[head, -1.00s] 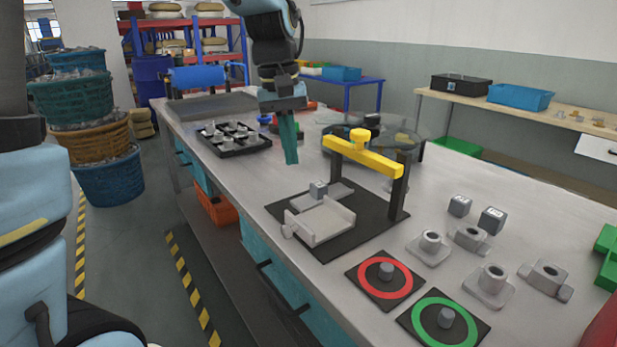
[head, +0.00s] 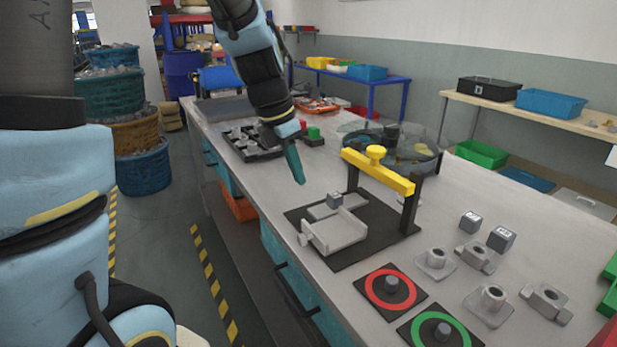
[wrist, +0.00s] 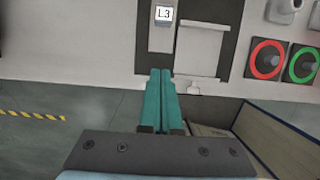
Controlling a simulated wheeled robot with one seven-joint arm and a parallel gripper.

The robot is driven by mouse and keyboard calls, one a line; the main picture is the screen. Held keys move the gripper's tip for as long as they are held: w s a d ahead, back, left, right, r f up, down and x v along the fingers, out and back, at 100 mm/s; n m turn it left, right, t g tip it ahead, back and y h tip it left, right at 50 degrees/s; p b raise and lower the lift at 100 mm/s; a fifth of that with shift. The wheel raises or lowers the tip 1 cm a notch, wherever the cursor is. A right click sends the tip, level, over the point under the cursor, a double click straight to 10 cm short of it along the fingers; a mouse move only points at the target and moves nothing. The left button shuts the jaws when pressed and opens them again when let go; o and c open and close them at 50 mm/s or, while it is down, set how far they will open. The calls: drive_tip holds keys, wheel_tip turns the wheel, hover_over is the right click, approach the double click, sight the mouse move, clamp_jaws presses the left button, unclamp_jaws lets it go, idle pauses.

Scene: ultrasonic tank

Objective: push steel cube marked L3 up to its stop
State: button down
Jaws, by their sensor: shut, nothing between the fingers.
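The steel cube marked L3 (wrist: 164,13) is near the top of the wrist view, on a light grey strip (wrist: 161,40) on a black base plate. In the head view the small grey cube (head: 334,199) sits on that plate (head: 380,236), beside a pale bracket (head: 338,232). My gripper (head: 300,182) has teal fingers, shut and empty, pointing down and tilted, left of the cube and apart from it. In the wrist view the gripper (wrist: 160,72) is below the strip's near end, with a gap to the cube. I cannot make out which part is the stop.
A yellow bridge (head: 378,170) on black posts stands over the plate's right side. Red-ringed (head: 391,288) and green-ringed (head: 440,332) pads lie in front. Two loose cubes and several grey holders stand to the right. A black tray (head: 255,150) lies behind my gripper.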

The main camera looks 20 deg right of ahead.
sight(351, 200)
drive_tip(key=x, duration=0.8)
drive_tip(key=shift+f, duration=0.35)
drive_tip(key=d, duration=0.1)
drive_tip(key=d+p, duration=0.1)
drive_tip(key=shift+w+d+r, duration=0.15)
drive_tip(key=shift+w+d, duration=0.05)
drive_tip(key=shift+d, duration=0.1)
drive_tip(key=shift+w+d+p, duration=0.2)
drive_tip(key=shift+d+p, duration=0.25)
drive_tip(key=shift+d, duration=0.3)
drive_tip(key=d+p, duration=0.2)
drive_tip(key=d, duration=0.1)
drive_tip(key=w+d+p, duration=0.1)
drive_tip(key=d, duration=0.2)
drive_tip(key=shift+w+d+p, duration=0.15)
drive_tip(key=shift+d+p, duration=0.25)
